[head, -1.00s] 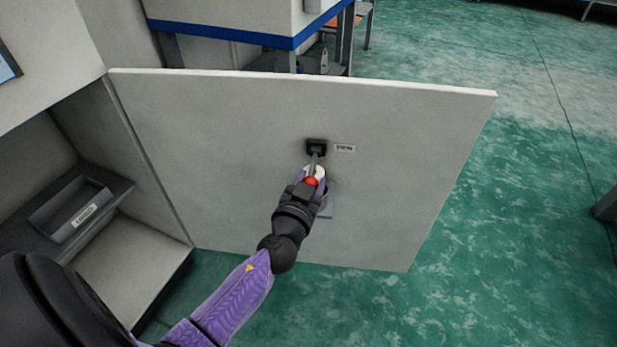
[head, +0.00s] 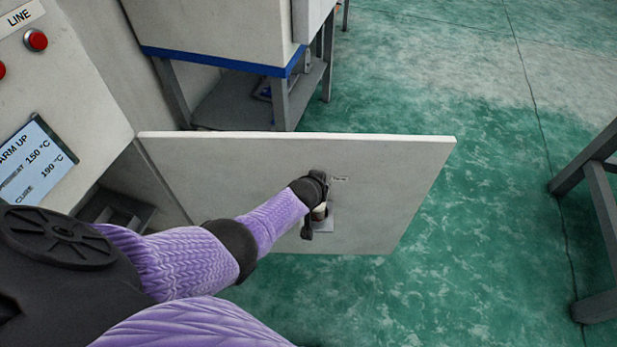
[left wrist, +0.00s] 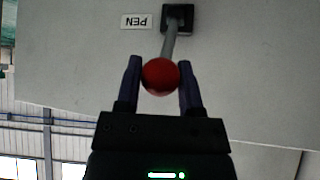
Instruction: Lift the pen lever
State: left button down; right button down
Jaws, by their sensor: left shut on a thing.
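The pen lever (left wrist: 169,44) is a grey rod with a red ball knob (left wrist: 161,76), coming out of a black mount (left wrist: 177,17) on a pale panel. My left gripper (left wrist: 159,66) is shut on the red knob, one finger on each side. The left wrist view is upside down, with the PEN label (left wrist: 136,21) inverted, so the lever points outward and up from its mount. In the head view my left wrist (head: 313,187) hides the lever and its mount. My right gripper is not in view.
A control console with a screen (head: 38,165) and red buttons (head: 36,40) is at left. A grey metal frame (head: 600,215) stands at the right edge.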

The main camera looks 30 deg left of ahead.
pick_arm(q)
jog(key=shift+w+a+r, duration=0.25)
jog(key=shift+w+r, duration=0.15)
jog(key=shift+w, duration=0.05)
jog(key=shift+w+a+r+b, duration=0.2)
jog(key=shift+w, duration=0.2)
jog(key=shift+w+a+r+b, duration=0.15)
jog(key=shift+w+a, duration=0.05)
jog(key=shift+w, duration=0.15)
jog(key=shift+w+a, duration=0.1)
jog(key=shift+r, duration=0.1)
jog(key=shift+c, duration=1.2)
grip_release()
jog(key=shift+s+a, duration=0.1)
jog(key=shift+s, duration=0.15)
